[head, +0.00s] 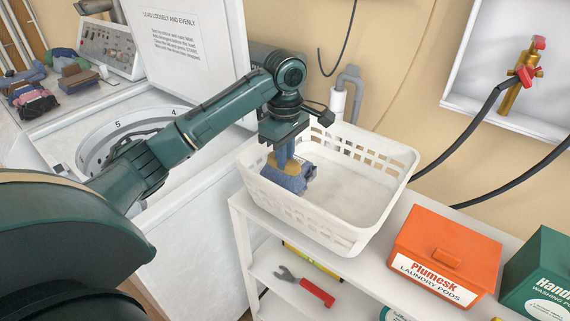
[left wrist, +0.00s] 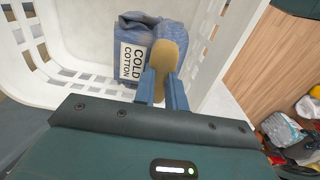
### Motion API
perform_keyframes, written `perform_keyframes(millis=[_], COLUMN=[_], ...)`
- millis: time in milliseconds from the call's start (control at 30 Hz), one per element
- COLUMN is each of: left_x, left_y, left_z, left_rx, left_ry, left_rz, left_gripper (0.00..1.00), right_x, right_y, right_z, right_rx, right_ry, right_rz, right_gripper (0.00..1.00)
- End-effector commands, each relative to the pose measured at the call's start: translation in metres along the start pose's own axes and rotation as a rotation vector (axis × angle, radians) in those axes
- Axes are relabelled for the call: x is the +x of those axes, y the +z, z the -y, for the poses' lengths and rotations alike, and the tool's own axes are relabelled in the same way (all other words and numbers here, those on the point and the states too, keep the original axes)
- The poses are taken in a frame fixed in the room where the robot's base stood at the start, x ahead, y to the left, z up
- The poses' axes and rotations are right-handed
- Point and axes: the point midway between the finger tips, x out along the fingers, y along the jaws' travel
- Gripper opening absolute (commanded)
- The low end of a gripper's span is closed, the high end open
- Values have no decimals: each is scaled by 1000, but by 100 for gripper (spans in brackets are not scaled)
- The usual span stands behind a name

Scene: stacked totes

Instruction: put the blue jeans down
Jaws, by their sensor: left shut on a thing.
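The blue jeans (head: 292,179) are a folded bundle inside the white laundry basket (head: 384,204), toward its left end. In the left wrist view the jeans (left wrist: 138,33) carry a white label reading "COLD COTTON". My left gripper (head: 284,158) reaches down into the basket and is shut on the jeans. A tan piece (left wrist: 168,60) shows at its fingertips; I cannot tell whether it belongs to the jeans. The bundle is low, close to the basket floor; whether it touches is hard to tell. My right gripper is in neither view.
The basket stands on a white shelf unit. An orange pods box (head: 446,255) and a green box (head: 541,272) are to its right. An open-lidded washer (head: 95,113) is at left, with folded clothes (head: 32,98) behind. The basket floor right of the jeans is clear.

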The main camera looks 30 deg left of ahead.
Motion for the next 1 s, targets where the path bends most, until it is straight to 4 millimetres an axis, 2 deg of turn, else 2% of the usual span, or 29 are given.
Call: perform_keyframes(millis=[133, 567, 900, 933, 1000], left_x=[17, 21, 30, 31, 31], left_y=[-1, 0, 0, 0, 0], left_z=[0, 0, 0, 0, 0], left_rx=[0, 1, 1, 1, 1], left_ry=[0, 1, 3, -1, -1], left_rz=[-1, 0, 1, 0, 0], left_gripper=[0, 0, 0, 13, 19], right_x=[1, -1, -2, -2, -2], right_y=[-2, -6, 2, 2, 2], right_z=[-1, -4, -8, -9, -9], right_rx=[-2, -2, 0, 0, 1], right_ry=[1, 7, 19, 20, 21], right_rz=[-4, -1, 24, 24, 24], right_gripper=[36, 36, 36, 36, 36])
